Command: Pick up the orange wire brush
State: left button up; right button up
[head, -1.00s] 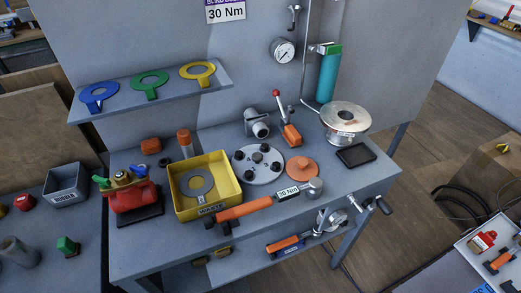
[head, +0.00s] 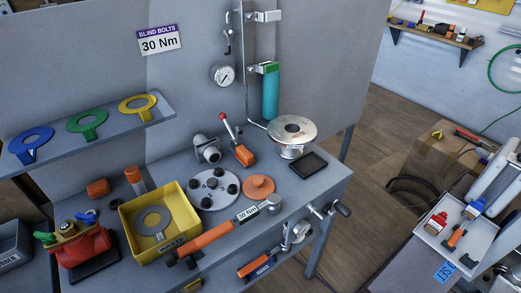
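A small orange tool with dark ends (head: 456,239) lies in a pale tray (head: 428,229) at the right. It may be the orange wire brush, but it is too small to see bristles. Other orange things are on the grey bench: a long orange-handled wrench (head: 208,240) tagged 30 Nm, and an orange disc (head: 258,187). Neither of my grippers is in view.
A red bottle (head: 435,223) and a blue-topped bottle (head: 474,207) share the pale tray. A cardboard box (head: 440,155) stands behind it. Open wooden floor (head: 365,200) lies between bench and tray.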

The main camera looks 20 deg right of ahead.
aim_at(244, 157)
jog(key=l+u, duration=0.5)
jog(key=k+l+u, duration=0.1)
jog(key=l+u, duration=0.4)
jog(key=l, duration=0.2)
